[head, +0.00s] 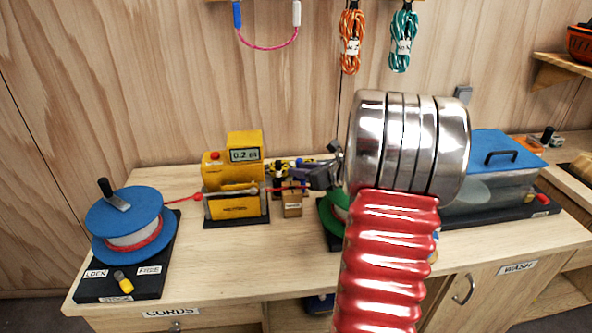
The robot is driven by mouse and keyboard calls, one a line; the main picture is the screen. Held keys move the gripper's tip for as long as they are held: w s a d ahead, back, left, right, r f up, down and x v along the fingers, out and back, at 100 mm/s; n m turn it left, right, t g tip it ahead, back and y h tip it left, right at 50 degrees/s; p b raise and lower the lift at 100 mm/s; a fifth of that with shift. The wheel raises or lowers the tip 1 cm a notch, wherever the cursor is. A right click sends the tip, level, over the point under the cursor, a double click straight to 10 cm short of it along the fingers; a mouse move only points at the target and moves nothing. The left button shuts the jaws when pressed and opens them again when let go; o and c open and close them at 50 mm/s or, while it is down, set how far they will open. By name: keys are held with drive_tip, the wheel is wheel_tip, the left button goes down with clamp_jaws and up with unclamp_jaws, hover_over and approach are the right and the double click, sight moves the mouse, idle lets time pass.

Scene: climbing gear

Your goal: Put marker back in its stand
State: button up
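My arm crosses the right half of the head view, and my gripper (308,177), small and dark, is over the middle of the bench. Its fingertips point left, and I cannot tell whether they are open or shut. A small wooden block with a white label (292,204) stands just below and left of it; it may be the marker stand, but the label is too small to read. I cannot make out the marker for certain. A thin red line just above the block may be cord or marker. My arm hides part of the bench.
A yellow meter reading about 0.2 (233,180) stands left of the block. A blue reel (124,222) on a black base feeds red cord toward it. A green reel (328,222) is partly behind my arm. A blue-lidded tub (500,165) stands right. Bare bench (225,258) lies in front.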

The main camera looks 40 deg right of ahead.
idle(0.7)
drive_tip(key=s+a+r+n+g+y, duration=0.25)
drive_tip(key=a+n, duration=0.65)
drive_tip(key=a, duration=0.6)
drive_tip(key=s+a+r+n+g+y, duration=0.25)
drive_tip(key=a+n, duration=0.55)
drive_tip(key=a, duration=0.7)
drive_tip(key=s+a+n+g+h, duration=0.1)
drive_tip(key=s+a+n, duration=0.3)
drive_tip(key=s+n, duration=0.5)
drive_tip(key=s+a+n+g+h, duration=0.1)
drive_tip(key=s+a+n+h, duration=0.2)
drive_tip(key=s+a+n, duration=0.2)
drive_tip(key=shift+s+a+r+n+g+h, duration=0.25)
drive_tip(key=shift+s+r+n+g+h, duration=0.15)
drive_tip(key=shift+s+n, duration=1.85)
drive_tip(key=shift+w+n, duration=0.35)
